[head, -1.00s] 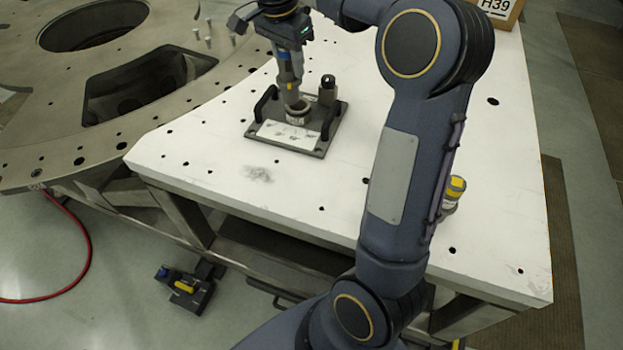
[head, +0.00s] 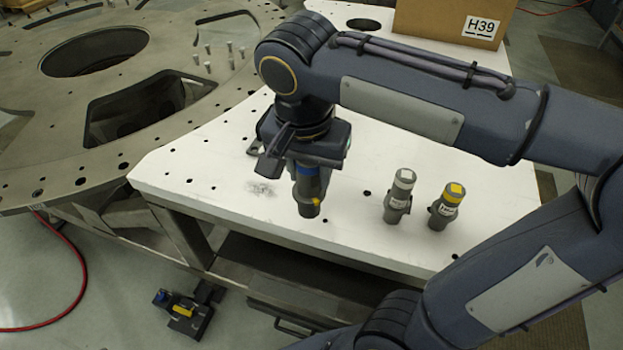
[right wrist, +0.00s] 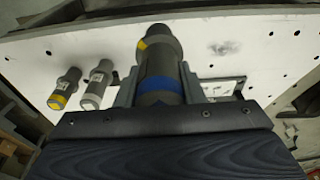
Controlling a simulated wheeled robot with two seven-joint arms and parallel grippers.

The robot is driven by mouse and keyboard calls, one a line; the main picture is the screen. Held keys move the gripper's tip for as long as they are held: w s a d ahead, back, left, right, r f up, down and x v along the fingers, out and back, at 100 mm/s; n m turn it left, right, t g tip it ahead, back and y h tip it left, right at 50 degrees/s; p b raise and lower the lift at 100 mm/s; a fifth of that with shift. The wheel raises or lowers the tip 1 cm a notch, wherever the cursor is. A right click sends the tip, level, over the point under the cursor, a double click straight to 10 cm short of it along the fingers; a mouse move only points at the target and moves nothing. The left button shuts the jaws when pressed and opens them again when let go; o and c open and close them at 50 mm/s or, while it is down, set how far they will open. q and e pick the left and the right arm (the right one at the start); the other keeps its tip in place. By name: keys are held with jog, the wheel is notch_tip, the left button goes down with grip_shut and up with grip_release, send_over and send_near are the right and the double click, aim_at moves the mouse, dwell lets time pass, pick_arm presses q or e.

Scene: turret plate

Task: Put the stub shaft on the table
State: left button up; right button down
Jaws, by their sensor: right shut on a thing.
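My right gripper (head: 308,168) is shut on the stub shaft (head: 309,193), a dark grey cylinder with a blue band and a yellow mark. The shaft hangs roughly upright, narrow end down, over the front part of the white table (head: 240,205). I cannot tell whether its lower end touches the table. In the right wrist view the shaft (right wrist: 158,68) sits between the two fingers (right wrist: 160,90), its free end pointing away. My left gripper is not in view.
A grey-topped shaft (head: 398,197) and a yellow-topped shaft (head: 446,207) stand upright to the right. A fixture plate (right wrist: 238,87) shows partly behind the gripper in the right wrist view. A cardboard box (head: 425,20) stands at the back. Bare table lies left of the held shaft.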

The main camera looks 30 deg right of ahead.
jog(key=w+d+f+p, duration=0.1)
jog(key=w+d+f, duration=0.4)
jog(key=w+f, duration=0.4)
notch_tip(320, 180, down, 2)
jog(key=shift+w+f+p, duration=0.15)
jog(key=shift+p, duration=0.15)
jog(key=shift+d+f, duration=0.1)
jog(key=shift+f, duration=0.15)
jog(key=c, duration=0.9)
grip_release()
jog(key=shift+c, duration=0.2)
